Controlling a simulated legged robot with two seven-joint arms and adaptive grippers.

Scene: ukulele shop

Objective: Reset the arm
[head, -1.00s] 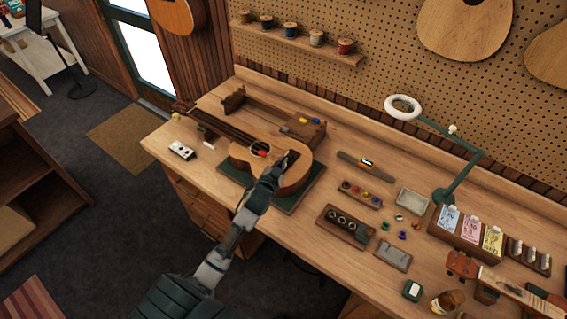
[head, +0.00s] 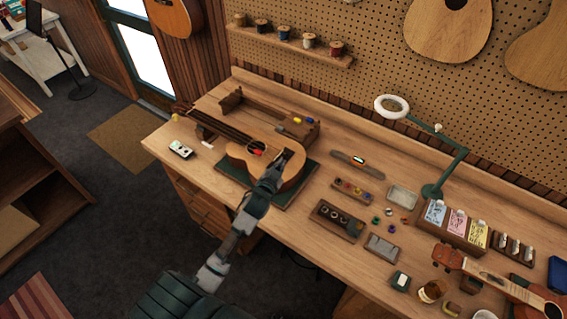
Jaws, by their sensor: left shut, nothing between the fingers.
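My left gripper (head: 272,170) is shut and holds nothing. In the head view it is over the lower body of a ukulele (head: 291,180), near its bridge. I cannot tell whether it touches the wood. The ukulele lies on a dark green mat (head: 292,197) on the workbench (head: 332,283), its neck (head: 216,122) pointing to the upper left. A small red item (head: 256,152) shows at the soundhole. My right gripper is not in view.
A wooden rack with colored-handled tools (head: 308,130) stands behind the ukulele. To the right are a block with round holes (head: 336,219), a grey tray (head: 402,197), a green lamp (head: 447,172) and a second ukulele (head: 497,284). A white tuner-like box (head: 181,150) lies at the left.

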